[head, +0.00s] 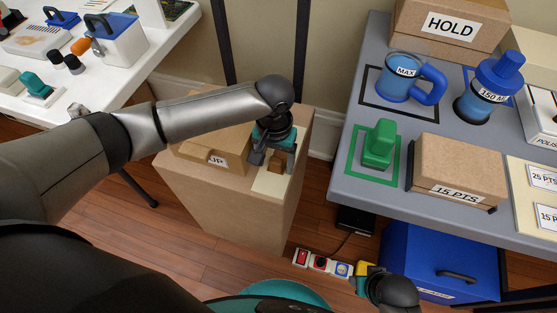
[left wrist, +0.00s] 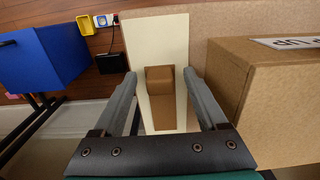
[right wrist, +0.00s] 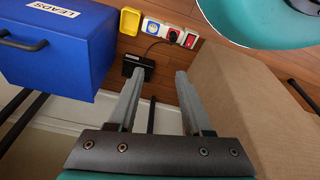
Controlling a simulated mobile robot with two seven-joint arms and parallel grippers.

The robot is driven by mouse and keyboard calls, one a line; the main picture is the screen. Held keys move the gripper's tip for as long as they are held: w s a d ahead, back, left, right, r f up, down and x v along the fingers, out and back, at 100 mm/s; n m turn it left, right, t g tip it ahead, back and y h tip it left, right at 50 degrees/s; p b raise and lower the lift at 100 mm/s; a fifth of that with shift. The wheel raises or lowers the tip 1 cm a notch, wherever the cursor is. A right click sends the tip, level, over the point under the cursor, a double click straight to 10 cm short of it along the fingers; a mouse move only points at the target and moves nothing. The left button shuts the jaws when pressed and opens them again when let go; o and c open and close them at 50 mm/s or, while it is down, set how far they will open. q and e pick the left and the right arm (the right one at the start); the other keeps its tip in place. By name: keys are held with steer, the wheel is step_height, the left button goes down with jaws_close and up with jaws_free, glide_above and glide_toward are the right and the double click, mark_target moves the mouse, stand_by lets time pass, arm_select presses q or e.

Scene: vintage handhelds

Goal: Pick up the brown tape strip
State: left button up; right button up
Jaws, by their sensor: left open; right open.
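The brown tape strip (left wrist: 160,82) shows as a small brown piece with a raised block at its far end. It lies on a cream card (left wrist: 157,30) on top of a tall cardboard-coloured stand (head: 235,215). In the head view the strip (head: 276,165) is partly hidden by my left gripper (head: 273,161). That gripper is open above the card, one finger on each side of the strip in the left wrist view, with nothing clearly gripped. My right gripper (right wrist: 159,76) is open and empty, low over the floor; its fingers are mostly hidden in the head view.
A cardboard box (head: 205,145) marked UP stands beside the card. A grey table (head: 345,187) at right holds a blue mug, a green block and boxes. A blue LEADS box (head: 430,258), a power strip (head: 321,263) and a black adapter (head: 356,219) are below. A white table (head: 120,80) is left.

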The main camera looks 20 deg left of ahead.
arm_select(q)
steer(key=shift+f, duration=0.4)
arm_select(e)
steer(key=shift+w+r, duration=0.25)
steer(key=shift+r, duration=0.25)
arm_select(q)
jaws_close()
arm_select(e)
steer(key=shift+a, duration=0.1)
arm_select(q)
steer(key=shift+r, duration=0.15)
